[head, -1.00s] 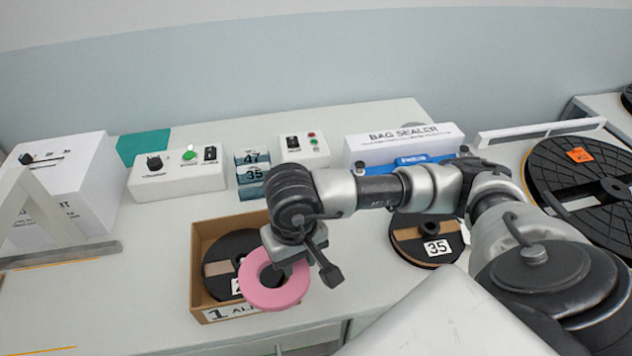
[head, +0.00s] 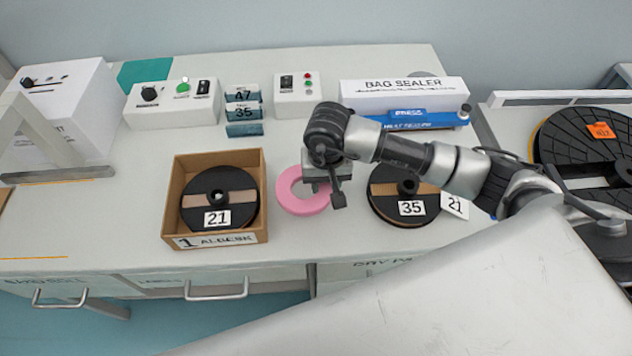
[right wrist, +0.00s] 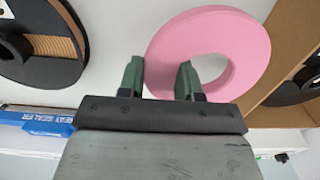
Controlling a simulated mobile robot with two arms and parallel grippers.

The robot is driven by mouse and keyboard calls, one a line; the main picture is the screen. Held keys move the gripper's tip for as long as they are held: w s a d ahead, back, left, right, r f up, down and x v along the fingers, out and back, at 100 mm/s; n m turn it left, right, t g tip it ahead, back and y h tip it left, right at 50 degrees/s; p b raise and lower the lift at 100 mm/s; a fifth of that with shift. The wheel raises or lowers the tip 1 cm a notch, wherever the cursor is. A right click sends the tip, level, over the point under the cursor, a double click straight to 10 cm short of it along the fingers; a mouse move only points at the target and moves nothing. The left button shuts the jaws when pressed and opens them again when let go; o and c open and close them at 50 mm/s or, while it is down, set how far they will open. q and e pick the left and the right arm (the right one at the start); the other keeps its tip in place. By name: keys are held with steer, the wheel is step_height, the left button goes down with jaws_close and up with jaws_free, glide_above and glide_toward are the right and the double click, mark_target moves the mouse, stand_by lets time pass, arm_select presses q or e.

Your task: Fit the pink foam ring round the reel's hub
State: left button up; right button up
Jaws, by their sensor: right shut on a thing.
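The pink foam ring (head: 300,207) is held by its rim in my right gripper (head: 325,190), over the table between the cardboard box and the reel labelled 35. The right wrist view shows the ring (right wrist: 195,28) with its rim between the two green fingers (right wrist: 159,70). One black reel (head: 243,212), labelled 21, lies in the box, its dark hub showing in the middle. Another black reel (head: 384,207), labelled 35, lies on the table right of the ring, its hub raised and bare. The ring is apart from both hubs. My left gripper is out of view.
The open cardboard box (head: 253,238), marked 1, stands left of the ring. Behind are switch boxes (head: 298,97), blue number cards (head: 243,113) and a bag sealer (head: 360,95). A large black reel (head: 565,150) with an orange label is at far right.

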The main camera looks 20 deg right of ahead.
steer(key=shift+w+a+f, duration=0.15)
steer(key=shift+w+f, duration=0.25)
steer(key=shift+w, duration=0.2)
steer(key=shift+w+a+f, duration=0.1)
steer(key=shift+w+f, duration=0.3)
steer(key=shift+w, duration=0.15)
steer(key=shift+f+p, duration=0.7)
steer(key=shift+f, duration=1.25)
steer(key=shift+f, duration=0.15)
steer(key=o, duration=0.9)
